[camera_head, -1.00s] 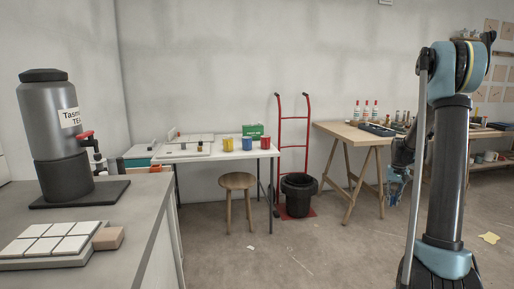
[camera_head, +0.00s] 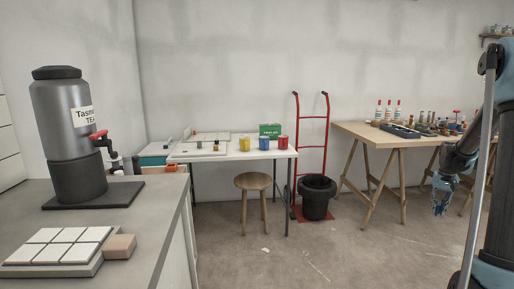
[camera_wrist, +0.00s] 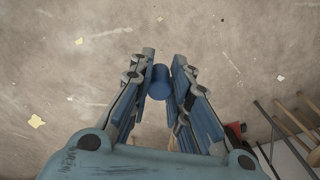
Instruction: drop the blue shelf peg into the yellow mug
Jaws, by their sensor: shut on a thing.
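In the wrist view my gripper (camera_wrist: 160,85) is shut on a small blue cylinder, the blue shelf peg (camera_wrist: 159,83), held between its two fingers with bare floor below. In the head view my gripper (camera_head: 440,207) hangs at the right, in front of the wooden workbench; the peg cannot be made out there. The yellow mug (camera_head: 244,143) stands upright on the white table, far to the left of my gripper. A blue mug (camera_head: 264,143) and a red mug (camera_head: 282,142) stand to its right.
A green box (camera_head: 270,130) is behind the mugs. A wooden stool (camera_head: 254,182) stands before the white table (camera_head: 225,155). A red hand truck (camera_head: 312,117) and black bin (camera_head: 316,197) stand between the tables. A grey counter (camera_head: 150,215) fills the left front. The middle floor is open.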

